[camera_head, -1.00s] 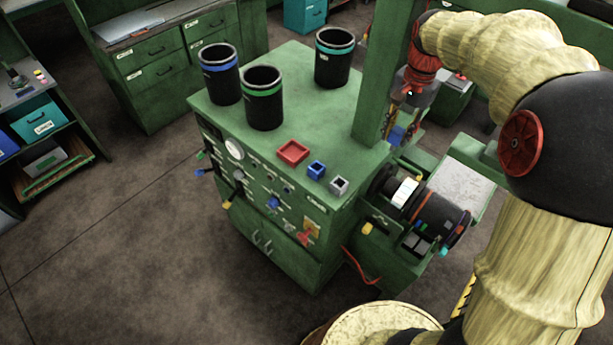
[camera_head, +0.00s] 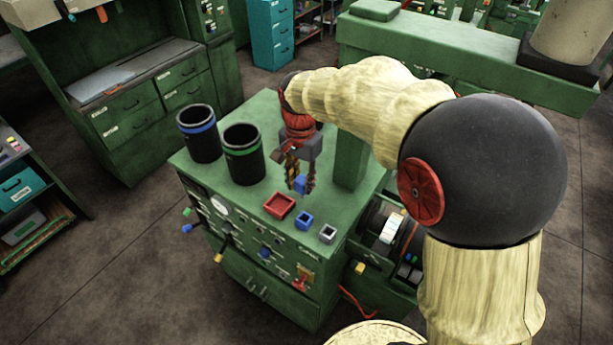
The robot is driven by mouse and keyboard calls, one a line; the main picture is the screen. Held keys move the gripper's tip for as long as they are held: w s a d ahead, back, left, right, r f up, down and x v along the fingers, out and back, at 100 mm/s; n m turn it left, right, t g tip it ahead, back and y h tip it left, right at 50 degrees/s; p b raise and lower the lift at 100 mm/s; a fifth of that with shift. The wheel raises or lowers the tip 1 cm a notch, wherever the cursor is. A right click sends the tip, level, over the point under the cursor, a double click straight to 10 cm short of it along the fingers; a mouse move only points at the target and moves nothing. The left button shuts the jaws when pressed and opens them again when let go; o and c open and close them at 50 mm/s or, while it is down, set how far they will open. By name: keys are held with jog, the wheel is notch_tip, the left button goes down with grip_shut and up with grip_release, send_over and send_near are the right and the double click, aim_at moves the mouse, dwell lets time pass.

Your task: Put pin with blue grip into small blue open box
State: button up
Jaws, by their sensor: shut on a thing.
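My gripper (camera_head: 300,188) points down over the green cabinet top, left of the green post. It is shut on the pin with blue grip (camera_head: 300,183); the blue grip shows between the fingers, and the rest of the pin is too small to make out. The small blue open box (camera_head: 304,220) sits on the cabinet top near its front edge, between a red open box and a grey one. In the picture the gripper is just above and behind the blue box, apart from it. The exact height is unclear.
The red open box (camera_head: 280,205) and grey open box (camera_head: 328,234) flank the blue one. Black cups with a blue band (camera_head: 199,135) and a green band (camera_head: 243,155) stand to the left. The green post (camera_head: 350,160) rises close on the right.

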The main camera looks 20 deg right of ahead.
jog(key=shift+s+f, duration=0.25)
jog(key=shift+f, duration=0.05)
jog(key=shift+w+d+f+b, duration=0.15)
jog(key=shift+f+b, duration=0.45)
jog(key=shift+f, duration=0.05)
jog(key=shift+f+b, duration=0.35)
jog(key=shift+f, duration=0.15)
jog(key=shift+f+b, duration=3.1)
jog(key=shift+f, duration=2.05)
jog(key=o, duration=1.2)
jog(key=shift+o, duration=0.2)
